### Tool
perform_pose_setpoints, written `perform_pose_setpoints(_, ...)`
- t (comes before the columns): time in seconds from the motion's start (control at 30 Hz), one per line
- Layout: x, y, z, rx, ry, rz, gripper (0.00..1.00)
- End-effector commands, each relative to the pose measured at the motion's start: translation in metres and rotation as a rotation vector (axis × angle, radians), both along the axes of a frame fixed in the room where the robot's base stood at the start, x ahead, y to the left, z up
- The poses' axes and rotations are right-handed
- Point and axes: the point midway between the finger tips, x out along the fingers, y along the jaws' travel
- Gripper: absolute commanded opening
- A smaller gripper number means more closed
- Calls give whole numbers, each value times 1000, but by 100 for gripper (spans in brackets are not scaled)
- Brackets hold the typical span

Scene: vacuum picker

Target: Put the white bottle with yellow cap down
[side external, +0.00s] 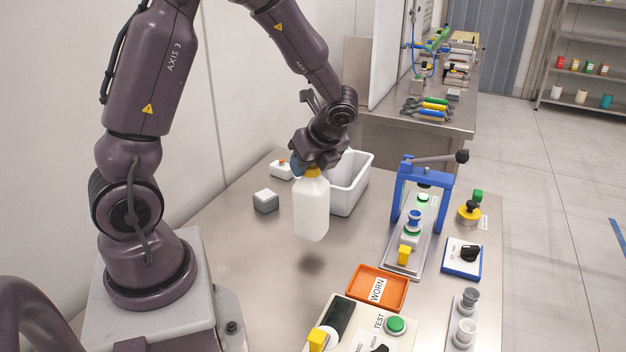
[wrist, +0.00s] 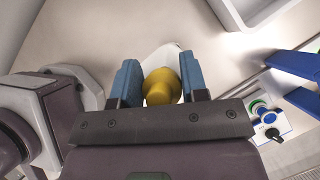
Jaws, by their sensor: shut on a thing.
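The white bottle (side external: 311,208) with a yellow cap hangs upright above the metal table (side external: 240,250). Its shadow lies on the table below it, apart from its base. My gripper (side external: 310,168) is shut on the bottle at the yellow cap. In the wrist view, the yellow cap (wrist: 161,86) sits between the blue fingers of my gripper (wrist: 160,84), and part of the white bottle body (wrist: 165,55) shows beyond it.
A white bin (side external: 350,190) stands just behind the bottle. A grey block (side external: 265,200) is to the left. Bare table lies below and left.

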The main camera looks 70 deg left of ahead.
Motion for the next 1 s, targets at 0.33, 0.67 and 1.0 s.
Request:
perform_pose_setpoints(0.33,13,7,-31,1,4,-2,0)
perform_pose_setpoints(0.67,13,7,-46,2,-2,-2,0)
perform_pose_setpoints(1.0,13,7,-49,0,-2,-1,66)
